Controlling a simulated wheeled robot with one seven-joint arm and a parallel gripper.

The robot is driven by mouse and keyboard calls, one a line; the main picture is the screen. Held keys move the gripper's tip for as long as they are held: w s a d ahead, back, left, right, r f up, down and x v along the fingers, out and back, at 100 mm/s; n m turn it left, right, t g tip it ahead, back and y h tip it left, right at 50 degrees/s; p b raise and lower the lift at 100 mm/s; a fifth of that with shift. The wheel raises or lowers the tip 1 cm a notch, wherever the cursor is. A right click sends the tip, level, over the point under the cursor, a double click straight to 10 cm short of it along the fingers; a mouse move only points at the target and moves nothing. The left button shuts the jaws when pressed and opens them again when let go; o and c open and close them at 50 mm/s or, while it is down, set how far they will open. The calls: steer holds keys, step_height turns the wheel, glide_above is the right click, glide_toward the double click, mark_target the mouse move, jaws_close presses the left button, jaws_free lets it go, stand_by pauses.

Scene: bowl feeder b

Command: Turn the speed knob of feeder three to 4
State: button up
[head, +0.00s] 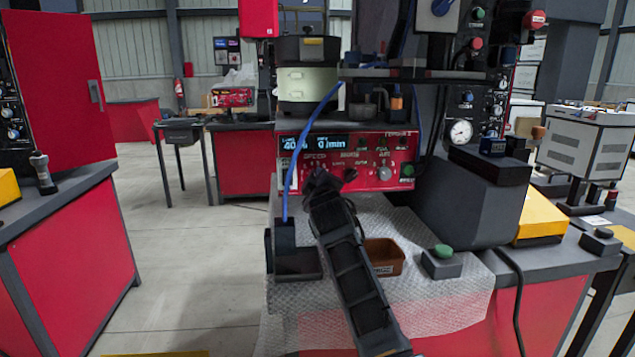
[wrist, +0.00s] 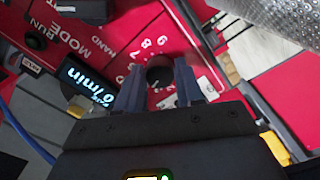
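The red control panel (head: 345,149) of a feeder faces me in the head view, its display (head: 315,143) reading about 40% and 0/min. The lettering SPEED shows on it, just above my gripper (head: 318,175). My gripper hides the knob there in the head view. In the wrist view a round dark knob (wrist: 159,73) sits between the two fingertips of my gripper (wrist: 159,84), with printed scale numbers around it. The fingers stand apart on either side of it, with small gaps visible. The pointer's exact setting is unclear.
Another dark knob (head: 351,174) and a grey knob (head: 384,173) sit to the right on the panel. A brown bin (head: 384,256) and a green button box (head: 441,262) stand on the bench below. A blue cable (head: 291,170) hangs left of the gripper.

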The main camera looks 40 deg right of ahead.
steer(key=o, duration=0.4)
steer(key=shift+s+a, duration=0.1)
steer(key=v, duration=0.7)
steer(key=shift+s+a, duration=0.15)
steer(key=shift+s, duration=0.1)
